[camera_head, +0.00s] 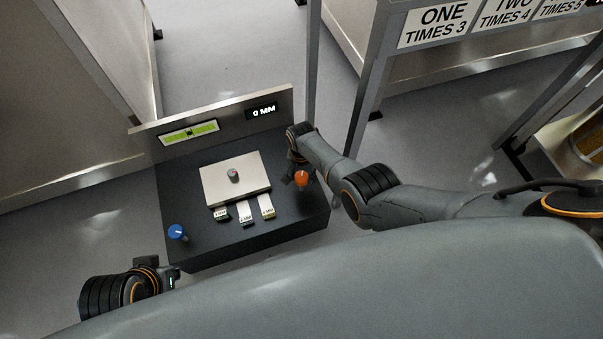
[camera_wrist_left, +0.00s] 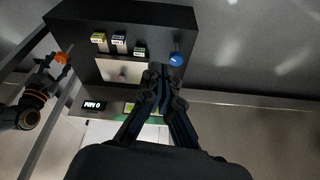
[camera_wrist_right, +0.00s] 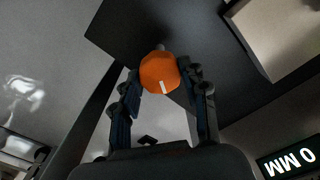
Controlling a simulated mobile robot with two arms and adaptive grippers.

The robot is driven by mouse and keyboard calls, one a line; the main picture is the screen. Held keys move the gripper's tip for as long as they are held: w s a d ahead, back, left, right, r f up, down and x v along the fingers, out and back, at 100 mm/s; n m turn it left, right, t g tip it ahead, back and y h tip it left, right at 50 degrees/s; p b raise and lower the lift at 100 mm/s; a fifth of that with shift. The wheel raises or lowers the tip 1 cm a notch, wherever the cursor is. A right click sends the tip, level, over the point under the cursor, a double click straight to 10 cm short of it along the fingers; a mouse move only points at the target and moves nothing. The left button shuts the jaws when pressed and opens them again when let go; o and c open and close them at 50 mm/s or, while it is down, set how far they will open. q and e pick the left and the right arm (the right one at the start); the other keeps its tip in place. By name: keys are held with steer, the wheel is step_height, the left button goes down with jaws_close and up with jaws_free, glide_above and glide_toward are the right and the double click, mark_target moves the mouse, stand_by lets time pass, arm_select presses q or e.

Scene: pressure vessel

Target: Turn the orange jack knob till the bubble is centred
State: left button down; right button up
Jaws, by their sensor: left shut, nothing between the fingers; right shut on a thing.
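The orange jack knob (camera_head: 302,178) is at the right side of the black box. It fills the middle of the right wrist view (camera_wrist_right: 160,72), with a white mark on its face. My right gripper (camera_head: 299,174) is shut on the orange knob, one finger on each side. The green bubble level (camera_head: 189,133) is on the back panel; a dark bubble shows near its middle, but exact centring is too small to tell. My left gripper (camera_head: 174,273) is shut and empty, near the box's front left; its closed fingers show in the left wrist view (camera_wrist_left: 162,72).
A display (camera_head: 263,111) beside the level reads 0 MM. A blue knob (camera_head: 177,232) stands at the box's front left. A pale plate (camera_head: 236,182) with a small grey knob sits on top, with several labelled tabs (camera_head: 244,212) before it. Metal table legs (camera_head: 365,90) stand behind.

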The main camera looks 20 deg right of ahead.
steer(key=shift+n, duration=0.8)
arm_select(q)
steer(key=shift+f, duration=0.7)
steer(key=shift+w, duration=0.2)
arm_select(e)
steer(key=shift+n, duration=0.3)
arm_select(q)
steer(key=shift+d, duration=0.1)
arm_select(e)
steer(key=o, duration=1.2)
steer(key=shift+c, duration=0.2)
steer(key=shift+r, duration=0.15)
steer(key=shift+r, duration=0.25)
step_height(320, 180, up, 11)
